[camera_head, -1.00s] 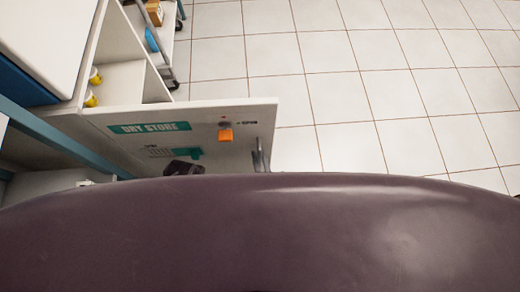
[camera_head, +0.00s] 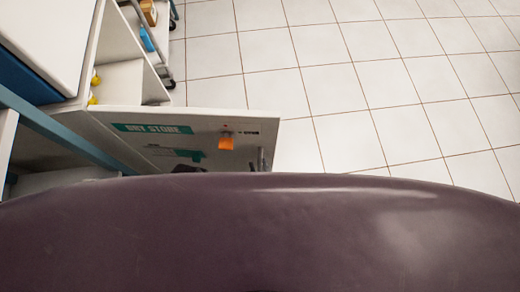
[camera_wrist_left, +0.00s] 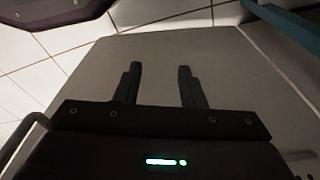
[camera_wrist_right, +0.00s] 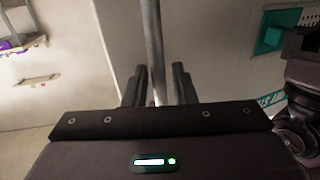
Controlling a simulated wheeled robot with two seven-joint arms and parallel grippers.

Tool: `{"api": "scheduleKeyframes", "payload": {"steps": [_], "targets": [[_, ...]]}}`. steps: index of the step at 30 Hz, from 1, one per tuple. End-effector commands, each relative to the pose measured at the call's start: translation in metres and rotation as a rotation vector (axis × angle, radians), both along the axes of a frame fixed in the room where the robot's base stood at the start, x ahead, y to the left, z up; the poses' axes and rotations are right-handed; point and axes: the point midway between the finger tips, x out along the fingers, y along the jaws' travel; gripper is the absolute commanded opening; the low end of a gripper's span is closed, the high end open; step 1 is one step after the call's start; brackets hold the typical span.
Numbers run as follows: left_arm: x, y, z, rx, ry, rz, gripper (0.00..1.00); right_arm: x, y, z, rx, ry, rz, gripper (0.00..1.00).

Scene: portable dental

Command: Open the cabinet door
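The cabinet door (camera_head: 215,117) is a pale panel with a green "DRY STORE" label and an orange tag. In the head view it stands out from the cabinet frame, its lower part hidden behind my body. Its metal handle (camera_head: 262,158) is near the door's right edge. Only a dark bit of the right gripper (camera_head: 187,168) shows in the head view. My left gripper (camera_wrist_left: 158,85) is open and empty before a pale panel (camera_wrist_left: 215,50).
Shelves (camera_head: 120,80) with yellow items stand beyond the door at left. A blue-green frame bar (camera_head: 70,135) crosses the left side. A wheeled cart (camera_head: 157,40) stands at the back. The tiled floor (camera_head: 370,90) on the right is clear.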

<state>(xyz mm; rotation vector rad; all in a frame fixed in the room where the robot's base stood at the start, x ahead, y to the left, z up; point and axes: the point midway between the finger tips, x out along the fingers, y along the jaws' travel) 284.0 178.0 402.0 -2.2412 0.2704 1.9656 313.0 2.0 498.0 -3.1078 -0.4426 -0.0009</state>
Motion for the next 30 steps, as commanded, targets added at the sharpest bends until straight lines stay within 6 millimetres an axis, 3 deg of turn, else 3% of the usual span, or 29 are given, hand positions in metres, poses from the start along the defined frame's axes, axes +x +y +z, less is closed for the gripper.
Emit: {"api": "scheduleKeyframes", "payload": {"steps": [11,21,30], "targets": [[0.0,0.0,0.001,0.0,0.0,0.0,0.36,-0.005,-0.002,-0.001,-0.002,0.003,-0.001,0.29],[-0.002,0.001,-0.006,0.0,-0.005,0.003,0.36,-0.057,-0.016,-0.001,-0.001,0.005,0.001,0.29],[-0.004,0.003,-0.01,0.003,0.002,0.004,0.36,-0.075,-0.022,0.0,0.0,0.0,0.0,0.29]]}}
